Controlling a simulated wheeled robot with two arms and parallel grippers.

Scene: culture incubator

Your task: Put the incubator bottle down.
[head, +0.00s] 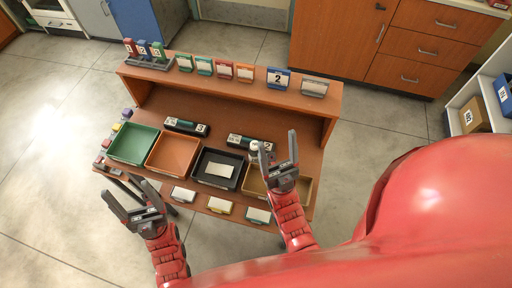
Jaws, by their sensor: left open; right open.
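A small pale rounded object (254,148), likely the incubator bottle, stands on the desk at the back edge of the tan tray (249,185). My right gripper (278,146) is open, just right of it, with its left finger beside it and partly in front of it. I cannot tell whether they touch. Nothing shows between the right fingers. My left gripper (127,189) is open and empty in front of the desk's left side, below the green tray (133,143).
An orange tray (172,154) and a black tray (217,168) with a pale card stand in the row. Two dark cylindrical devices (186,126) (250,142) lie behind the trays. A raised shelf (226,85) with several coloured cards runs along the back.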

